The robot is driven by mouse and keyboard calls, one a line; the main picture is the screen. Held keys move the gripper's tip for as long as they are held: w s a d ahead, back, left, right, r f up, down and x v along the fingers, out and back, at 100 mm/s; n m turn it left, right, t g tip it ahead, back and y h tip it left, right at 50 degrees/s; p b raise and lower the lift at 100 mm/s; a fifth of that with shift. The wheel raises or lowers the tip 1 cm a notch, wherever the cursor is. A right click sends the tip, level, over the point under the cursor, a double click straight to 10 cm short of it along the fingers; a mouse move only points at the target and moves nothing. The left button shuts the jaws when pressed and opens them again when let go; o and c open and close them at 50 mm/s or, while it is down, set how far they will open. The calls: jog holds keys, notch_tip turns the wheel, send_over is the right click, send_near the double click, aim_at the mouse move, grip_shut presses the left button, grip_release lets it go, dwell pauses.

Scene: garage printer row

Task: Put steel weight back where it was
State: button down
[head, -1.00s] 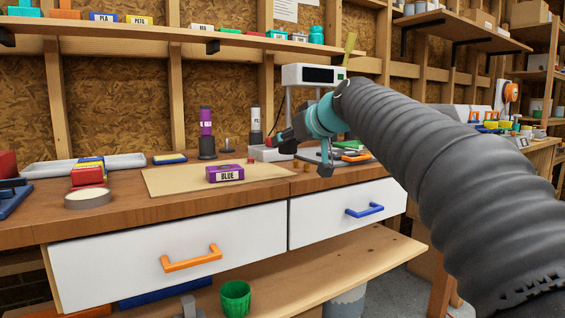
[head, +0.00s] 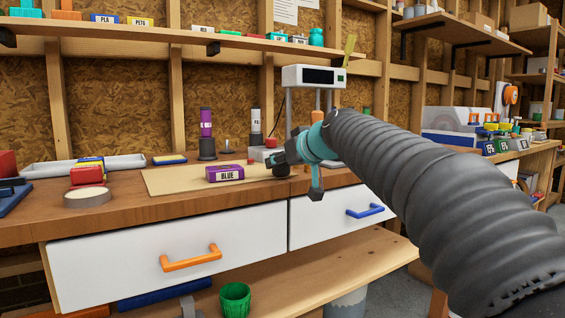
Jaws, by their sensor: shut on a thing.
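A small grey knobbed piece (head: 228,146) stands behind the box, apart from my gripper.
A purple-topped cylinder (head: 206,130) and a white one (head: 255,124) stand behind the mat. A tape roll (head: 87,197) and a red block (head: 87,175) lie at left. The mat's left part is clear. Drawers with an orange handle (head: 191,258) and a blue handle (head: 364,211) are shut.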

jog(key=shift+f+b, duration=0.25)
jog(key=shift+b, duration=0.05)
jog(key=c, duration=0.6)
grip_release()
jog(key=shift+r+p, duration=0.4)
jog(key=shift+p, duration=0.1)
jog(key=v, duration=1.2)
jog(key=shift+f+b, duration=0.1)
jog(key=shift+b, duration=0.3)
jog(key=shift+f, duration=0.1)
